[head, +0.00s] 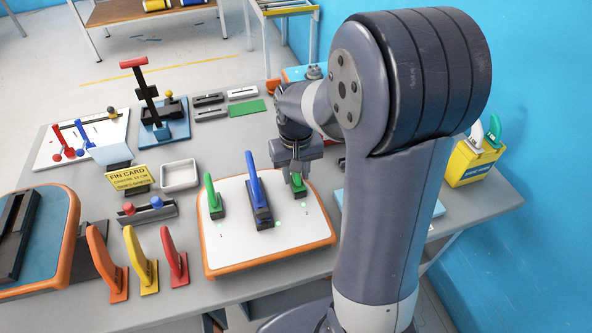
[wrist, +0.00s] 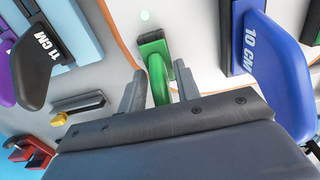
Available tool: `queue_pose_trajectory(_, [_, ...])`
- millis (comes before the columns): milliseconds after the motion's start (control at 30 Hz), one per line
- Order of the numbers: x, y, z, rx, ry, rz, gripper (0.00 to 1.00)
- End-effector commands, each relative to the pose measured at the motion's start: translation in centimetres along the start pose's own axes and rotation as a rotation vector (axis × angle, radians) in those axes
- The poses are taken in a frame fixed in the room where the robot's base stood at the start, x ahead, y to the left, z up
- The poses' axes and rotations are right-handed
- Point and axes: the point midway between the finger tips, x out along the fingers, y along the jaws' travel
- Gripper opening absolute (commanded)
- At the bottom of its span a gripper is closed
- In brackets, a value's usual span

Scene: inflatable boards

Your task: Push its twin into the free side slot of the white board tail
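The white board tail (head: 235,248) with an orange rim lies on the table. A green fin (head: 214,197) stands at its left side and a tall blue fin (head: 254,180) stands in the middle. A second green fin (head: 298,181) stands upright at the right side, its foot at the dark box there. My gripper (head: 296,174) is above it. In the wrist view this green fin (wrist: 157,78) is between the fingers of my gripper (wrist: 160,88), with slim gaps on both sides, so the gripper looks open around it. How deep the fin sits cannot be told.
Orange, yellow and red fins (head: 140,262) stand left of the board. A yellow sign (head: 130,179), a white tray (head: 180,175) and a holder with red and blue knobs (head: 147,208) are behind. A yellow box (head: 470,163) with fins stands at right.

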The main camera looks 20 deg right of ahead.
Motion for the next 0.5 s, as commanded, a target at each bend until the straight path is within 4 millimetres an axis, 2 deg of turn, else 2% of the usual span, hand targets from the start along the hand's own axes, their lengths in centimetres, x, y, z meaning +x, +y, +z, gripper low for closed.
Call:
queue_pose_trajectory(33, [-0.03,0.00,0.00,0.000,0.000,0.000,0.35])
queue_pose_trajectory(233, [-0.05,0.00,-0.02,0.000,0.001,0.000,0.52])
queue_pose_trajectory(500, [-0.27,0.00,-0.05,0.000,0.002,0.000,0.52])
